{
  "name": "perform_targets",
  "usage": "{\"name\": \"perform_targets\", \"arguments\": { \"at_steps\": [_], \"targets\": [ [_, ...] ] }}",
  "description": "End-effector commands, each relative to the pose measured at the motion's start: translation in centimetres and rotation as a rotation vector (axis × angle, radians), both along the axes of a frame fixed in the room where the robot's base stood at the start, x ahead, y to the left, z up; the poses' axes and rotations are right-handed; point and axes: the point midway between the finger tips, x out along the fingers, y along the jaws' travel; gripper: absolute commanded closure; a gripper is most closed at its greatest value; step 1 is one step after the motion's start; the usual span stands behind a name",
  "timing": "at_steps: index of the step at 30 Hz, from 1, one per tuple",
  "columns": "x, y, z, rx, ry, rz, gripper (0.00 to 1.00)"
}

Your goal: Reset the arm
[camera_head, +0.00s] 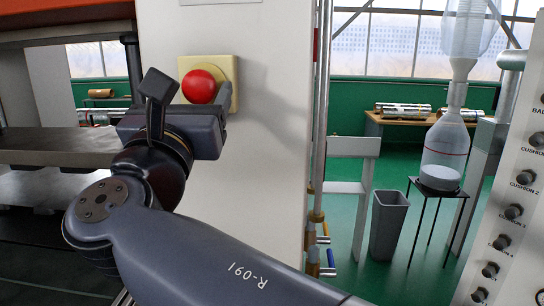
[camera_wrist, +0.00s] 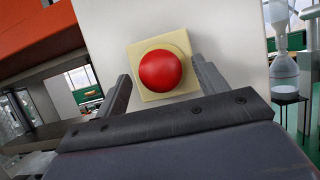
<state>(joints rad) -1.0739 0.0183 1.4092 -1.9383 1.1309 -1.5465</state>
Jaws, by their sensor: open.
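A red mushroom button (camera_head: 199,87) sits on a cream square plate (camera_head: 232,68) on a pale wall panel. In the wrist view the red button (camera_wrist: 160,71) and its plate (camera_wrist: 180,38) are straight ahead of my gripper (camera_wrist: 161,70). One finger is to the left of the button and one to the right, with nothing between them that I can see held. In the head view my gripper (camera_head: 190,92) is in front of the panel, just below and left of the button. Whether it touches the button or plate cannot be told.
A press-like machine with grey slabs (camera_head: 60,146) is at the left. Vertical pipes with valves (camera_head: 316,235) run along the panel's right edge. A grey bin (camera_head: 388,225), a bottle on a stand (camera_head: 440,165) and a knob panel (camera_head: 515,200) are to the right.

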Motion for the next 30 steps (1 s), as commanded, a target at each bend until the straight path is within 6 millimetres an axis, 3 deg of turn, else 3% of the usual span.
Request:
{"name": "perform_targets", "arguments": {
  "at_steps": [6, 19, 23, 30],
  "targets": [
    [1.8, -0.2, 0.3, -0.001, 0.0, -0.001, 0.32],
    [2.0, -0.1, 0.3, 0.0, 0.0, 0.001, 0.32],
    [1.4, -0.1, 0.3, 0.0, 0.0, 0.003, 0.32],
    [-1.8, 0.3, -1.1, 0.0, 0.0, 0.007, 0.32]
  ]
}}
